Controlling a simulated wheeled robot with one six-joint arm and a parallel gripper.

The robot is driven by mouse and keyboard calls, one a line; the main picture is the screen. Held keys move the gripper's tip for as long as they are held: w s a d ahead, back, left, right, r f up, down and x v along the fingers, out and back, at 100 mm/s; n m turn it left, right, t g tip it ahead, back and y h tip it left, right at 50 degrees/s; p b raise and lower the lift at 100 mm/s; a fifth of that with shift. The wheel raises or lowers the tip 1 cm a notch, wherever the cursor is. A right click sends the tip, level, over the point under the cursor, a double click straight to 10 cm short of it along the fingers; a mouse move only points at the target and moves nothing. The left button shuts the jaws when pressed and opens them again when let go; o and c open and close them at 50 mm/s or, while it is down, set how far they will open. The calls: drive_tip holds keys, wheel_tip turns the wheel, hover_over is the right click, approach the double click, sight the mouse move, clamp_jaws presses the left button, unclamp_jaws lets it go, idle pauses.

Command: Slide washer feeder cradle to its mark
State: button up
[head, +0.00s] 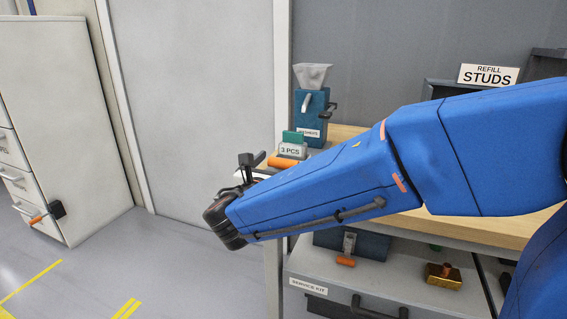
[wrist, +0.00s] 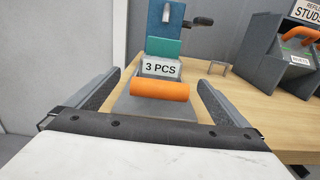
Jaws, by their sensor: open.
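The washer feeder is a blue box (head: 311,115) with a pale hopper on top, at the bench's left end. In front of it are a green block (wrist: 176,48), a "3 PCS" plate (wrist: 161,68) and an orange bar handle (wrist: 159,91) on a grey sloped base (wrist: 150,107), which looks like the cradle. My gripper (wrist: 160,77) is open, with one finger on each side of the handle and visible gaps. I cannot tell whether its fingers are level with the handle. A small grey bracket shape (wrist: 220,66) lies right of the feeder; I cannot tell if it is the mark.
A dark "STUDS" bin (wrist: 285,62) with an orange handle stands further right. A "SERVICE KIT" drawer (head: 345,298) is below. A white cabinet (head: 62,130) stands at left.

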sight(290, 154)
drive_tip(key=c, duration=1.4)
drive_tip(key=shift+x, duration=2.45)
drive_tip(key=shift+c, duration=0.3)
drive_tip(key=o, duration=1.5)
drive_tip(key=shift+c, duration=0.2)
drive_tip(key=v, duration=1.7)
drive_tip(key=shift+s, duration=0.2)
